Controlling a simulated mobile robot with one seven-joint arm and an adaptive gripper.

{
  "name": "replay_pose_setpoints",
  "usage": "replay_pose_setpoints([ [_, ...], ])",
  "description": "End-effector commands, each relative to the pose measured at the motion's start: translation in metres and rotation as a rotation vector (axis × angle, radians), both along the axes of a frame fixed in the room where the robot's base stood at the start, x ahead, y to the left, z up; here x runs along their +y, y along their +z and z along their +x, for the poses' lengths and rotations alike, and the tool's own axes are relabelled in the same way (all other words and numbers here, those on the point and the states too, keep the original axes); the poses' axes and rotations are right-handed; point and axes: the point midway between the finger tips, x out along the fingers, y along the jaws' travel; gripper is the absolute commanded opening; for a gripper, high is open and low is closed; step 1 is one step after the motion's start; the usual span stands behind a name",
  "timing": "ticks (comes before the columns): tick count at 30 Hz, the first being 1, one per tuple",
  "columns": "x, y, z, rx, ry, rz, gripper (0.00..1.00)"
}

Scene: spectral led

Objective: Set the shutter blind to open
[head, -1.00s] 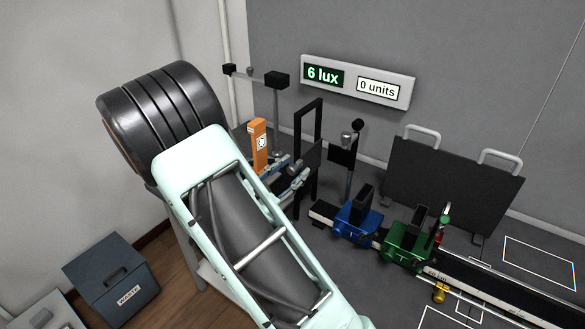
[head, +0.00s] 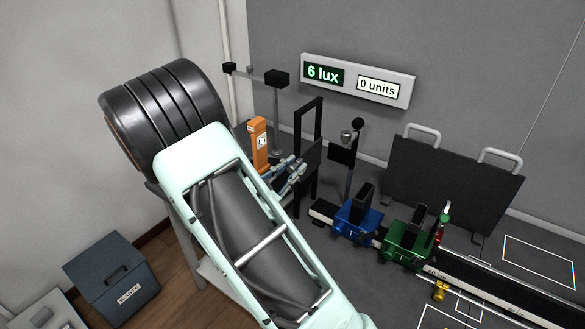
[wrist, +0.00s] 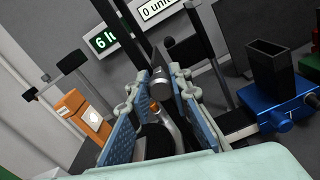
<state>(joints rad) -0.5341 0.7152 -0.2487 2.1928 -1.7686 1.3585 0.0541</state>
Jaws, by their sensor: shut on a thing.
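The shutter is a tall black frame (head: 296,150) with a dark blind panel (head: 312,155) at its lower part. My gripper (head: 291,174) is at this panel, partly hidden by my own arm in the head view. In the wrist view my gripper (wrist: 158,115) has its two blue-padded fingers on either side of a dark upright part with a grey tip, which seems to belong to the shutter blind. The exact contact is hidden between the pads. The black frame rises behind the fingers in the wrist view.
An orange device (head: 259,143) stands just left of the gripper. A blue carriage (head: 356,221) and a green carriage (head: 404,245) sit on the rail to the right. A black board (head: 450,180) with handles stands behind them. A wall display (head: 357,82) reads 6 lux and 0 units.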

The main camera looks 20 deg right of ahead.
Motion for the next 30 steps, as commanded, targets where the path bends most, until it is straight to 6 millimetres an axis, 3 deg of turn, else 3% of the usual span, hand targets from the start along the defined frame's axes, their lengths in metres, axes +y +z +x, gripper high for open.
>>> replay_pose_setpoints([
  [15, 0.000, 0.096, 0.001, -0.004, 0.001, 0.001, 0.00],
  [29, 0.000, 0.107, 0.001, -0.008, 0.000, -0.005, 0.00],
  [30, 0.000, 0.108, 0.001, -0.008, 0.001, -0.005, 0.21],
])
